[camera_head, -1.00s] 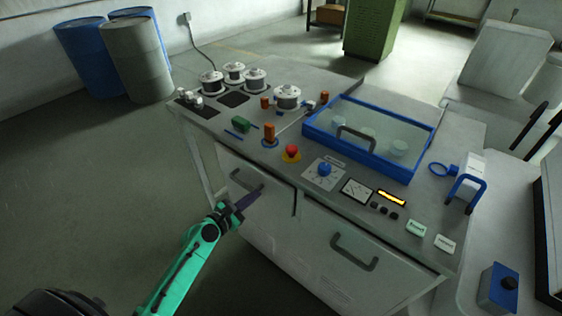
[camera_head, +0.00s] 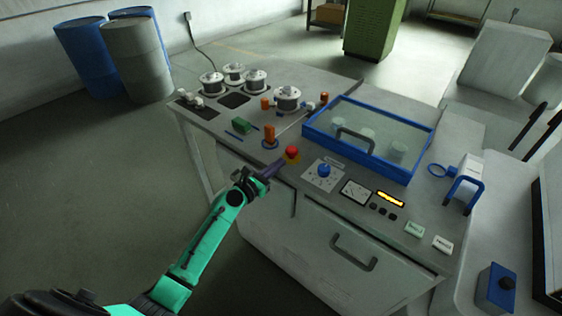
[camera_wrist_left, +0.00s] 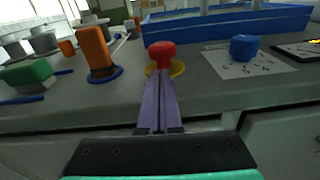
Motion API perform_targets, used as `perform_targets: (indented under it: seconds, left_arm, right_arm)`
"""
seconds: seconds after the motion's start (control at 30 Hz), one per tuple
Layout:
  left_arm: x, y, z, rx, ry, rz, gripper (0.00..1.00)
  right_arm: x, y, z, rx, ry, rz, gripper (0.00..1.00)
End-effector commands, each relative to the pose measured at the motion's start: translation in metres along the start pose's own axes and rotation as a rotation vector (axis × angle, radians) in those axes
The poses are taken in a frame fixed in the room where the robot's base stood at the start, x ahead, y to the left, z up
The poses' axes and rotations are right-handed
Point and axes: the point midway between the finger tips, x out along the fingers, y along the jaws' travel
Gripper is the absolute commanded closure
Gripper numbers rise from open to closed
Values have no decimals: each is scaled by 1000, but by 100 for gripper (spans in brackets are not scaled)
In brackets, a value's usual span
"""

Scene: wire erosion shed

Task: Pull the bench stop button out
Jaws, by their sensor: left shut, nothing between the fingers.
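The bench stop button, a red mushroom head on a yellow ring (camera_head: 291,152), sits on the bench top near its front edge. It also shows in the left wrist view (camera_wrist_left: 161,55), upright, just beyond my fingertips. My left gripper (camera_head: 279,166) is shut and empty, with its purple fingers together. In the left wrist view the fingertips (camera_wrist_left: 160,82) reach the front of the yellow ring, below the red head. I cannot tell whether they touch it. My right gripper is not in view.
An orange post (camera_head: 269,136) and a green block (camera_head: 240,125) stand left of the button. A blue dial (camera_head: 323,171) is to its right. A blue-framed clear-lidded box (camera_head: 375,171) stands behind. Spools (camera_head: 255,80) sit farther back.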

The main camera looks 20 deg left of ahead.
Motion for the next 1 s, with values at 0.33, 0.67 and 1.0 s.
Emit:
perform_targets:
  seconds: [0.33, 0.67, 1.0]
  left_arm:
    - [16, 0, -1, 1, 1, 0, 100]
    - [16, 1, 24, -1, -1, 0, 100]
    - [18, 2, 27, 3, -11, 4, 100]
  right_arm:
    - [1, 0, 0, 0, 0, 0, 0]
    - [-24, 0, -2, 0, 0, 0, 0]
    - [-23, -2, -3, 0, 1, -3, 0]
